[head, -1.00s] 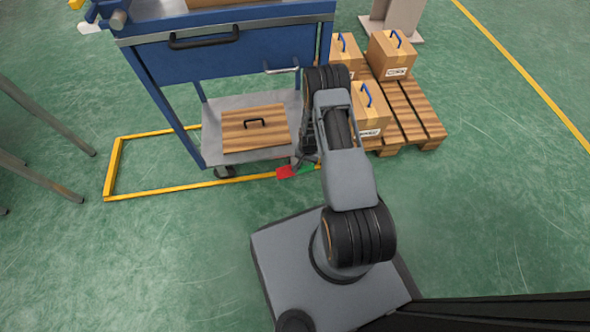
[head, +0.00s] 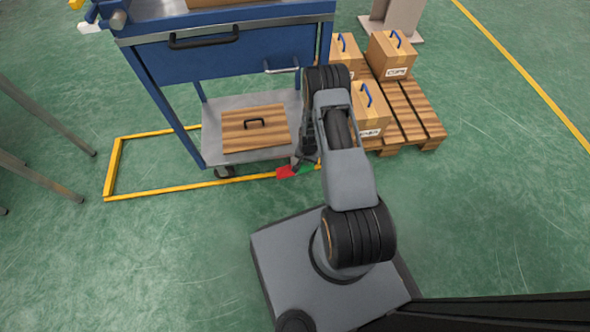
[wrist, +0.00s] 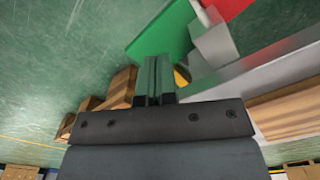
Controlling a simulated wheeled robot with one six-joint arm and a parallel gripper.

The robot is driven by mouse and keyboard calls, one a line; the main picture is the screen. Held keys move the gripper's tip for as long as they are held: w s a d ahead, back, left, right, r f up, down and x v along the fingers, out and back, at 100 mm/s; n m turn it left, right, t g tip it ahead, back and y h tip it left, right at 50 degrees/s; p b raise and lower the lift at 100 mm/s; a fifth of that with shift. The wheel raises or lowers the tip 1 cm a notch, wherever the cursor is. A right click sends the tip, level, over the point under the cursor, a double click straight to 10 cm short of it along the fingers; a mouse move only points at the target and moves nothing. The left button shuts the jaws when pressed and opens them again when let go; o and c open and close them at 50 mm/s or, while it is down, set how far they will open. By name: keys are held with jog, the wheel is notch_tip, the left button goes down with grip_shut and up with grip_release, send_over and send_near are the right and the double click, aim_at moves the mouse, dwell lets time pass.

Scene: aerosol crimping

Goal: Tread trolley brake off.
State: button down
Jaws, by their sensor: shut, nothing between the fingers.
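The blue trolley (head: 235,56) stands ahead, with a grey lower shelf (head: 212,148). Its brake pedal is low at the near right corner, with a red part (head: 285,172) on the left and a green part (head: 305,169) on the right. In the wrist view the green part (wrist: 163,34) lies just beyond my fingertips and the red part (wrist: 228,8) is at the top. My gripper (wrist: 157,62) is shut and empty, its tips overlapping the green part's edge in the picture. I cannot tell whether they touch. In the head view my arm partly hides the gripper.
A wooden panel with a black handle (head: 254,123) lies on the lower shelf. A pallet (head: 412,110) with several cartons (head: 391,54) stands to the right of the trolley. Yellow floor tape (head: 160,192) surrounds the trolley's place. Green floor is clear at the left front.

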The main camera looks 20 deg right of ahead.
jog(key=shift+f+b, duration=0.3)
jog(key=shift+f, duration=0.05)
jog(key=shift+f+b, duration=1.45)
jog(key=shift+f, duration=0.2)
jog(key=shift+r, duration=0.25)
jog(key=shift+r+p, duration=3)
jog(key=shift+r, duration=0.9)
jog(key=shift+f, duration=0.1)
